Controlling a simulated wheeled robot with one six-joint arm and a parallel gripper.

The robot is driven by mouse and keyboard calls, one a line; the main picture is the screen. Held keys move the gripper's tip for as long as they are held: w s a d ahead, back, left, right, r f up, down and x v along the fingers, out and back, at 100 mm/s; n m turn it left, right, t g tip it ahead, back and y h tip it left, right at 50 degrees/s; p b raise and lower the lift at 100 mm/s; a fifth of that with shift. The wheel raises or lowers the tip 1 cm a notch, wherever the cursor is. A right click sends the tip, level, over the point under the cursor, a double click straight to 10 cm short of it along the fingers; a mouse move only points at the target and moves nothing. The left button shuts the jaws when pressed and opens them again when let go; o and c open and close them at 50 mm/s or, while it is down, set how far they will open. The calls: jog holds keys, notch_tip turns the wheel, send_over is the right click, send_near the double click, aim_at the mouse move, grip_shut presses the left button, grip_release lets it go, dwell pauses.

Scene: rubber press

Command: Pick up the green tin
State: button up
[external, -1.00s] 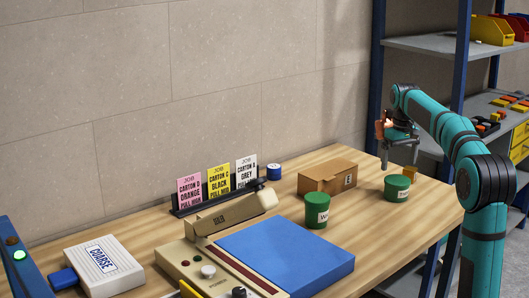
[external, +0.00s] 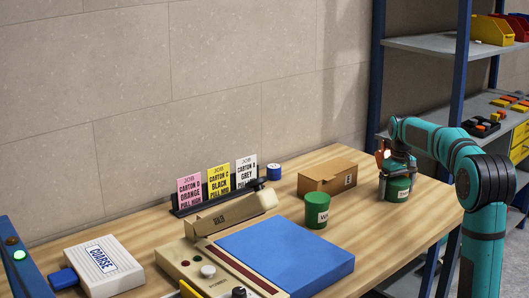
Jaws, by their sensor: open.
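Two green tins with white labels stand on the wooden table. The right green tin (external: 397,194) is near the table's right end, and my gripper (external: 397,183) is low over it, its jaws open. A finger shows down along the tin's left side; I cannot tell whether it touches. The top of this tin is hidden by my gripper. The other green tin (external: 317,211) stands upright to the left, by the blue pad, clear of my gripper.
A cardboard carton (external: 326,178) stands just left of my gripper. A press with a blue pad (external: 285,255), a card rack (external: 215,198), a blue-topped round item (external: 274,172) and a white COARSE box (external: 103,265) fill the left side. A shelf post (external: 460,60) rises behind my arm.

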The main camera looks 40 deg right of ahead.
jog(key=c, duration=1.4)
jog(key=shift+o, duration=0.2)
jog(key=shift+r, duration=0.15)
